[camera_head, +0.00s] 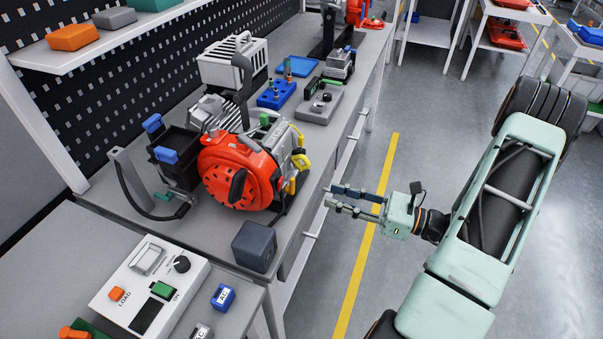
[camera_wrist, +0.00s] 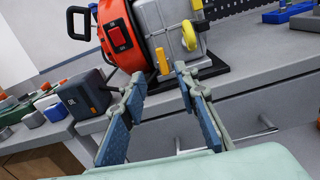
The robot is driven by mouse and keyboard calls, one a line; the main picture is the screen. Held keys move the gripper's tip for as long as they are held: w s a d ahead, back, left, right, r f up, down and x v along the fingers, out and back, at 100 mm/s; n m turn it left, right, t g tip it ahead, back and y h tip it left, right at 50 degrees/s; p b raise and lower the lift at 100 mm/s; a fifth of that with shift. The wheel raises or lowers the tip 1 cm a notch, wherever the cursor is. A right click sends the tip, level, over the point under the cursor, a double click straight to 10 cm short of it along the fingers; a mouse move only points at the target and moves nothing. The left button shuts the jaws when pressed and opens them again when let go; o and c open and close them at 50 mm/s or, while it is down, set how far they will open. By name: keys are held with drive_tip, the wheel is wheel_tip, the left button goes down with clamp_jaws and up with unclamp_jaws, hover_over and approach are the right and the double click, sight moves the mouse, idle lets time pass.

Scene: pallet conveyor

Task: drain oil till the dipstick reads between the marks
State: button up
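A red engine (camera_head: 240,170) with a grey block stands on a black base on the bench; it also shows in the wrist view (camera_wrist: 122,35). On its right side are several yellow parts: an upper handle-like piece (camera_head: 298,134), a looped piece (camera_head: 301,161) and a lower one (camera_head: 291,186). The wrist view shows a yellow loop (camera_wrist: 189,36) and a smaller yellow piece (camera_wrist: 163,61). I cannot tell which is the dipstick; no oil or marks are readable. My gripper (camera_head: 328,196) is open and empty, right of the engine and apart from it, beyond the bench edge.
A dark box (camera_head: 254,247) stands at the bench's front edge, near the engine. A white control panel (camera_head: 150,290) is in front. Blue tray items (camera_head: 276,94) and a grey fixture (camera_head: 319,105) lie behind the engine. The floor beside the bench is clear.

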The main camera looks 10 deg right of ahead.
sight(292, 186)
drive_tip(key=p+x, duration=0.1)
drive_tip(key=x, duration=0.9)
drive_tip(key=shift+w+a+r, duration=0.1)
drive_tip(key=shift+w+a, duration=0.15)
drive_tip(key=shift+a, duration=0.05)
drive_tip(key=shift+c, duration=0.3)
clamp_jaws()
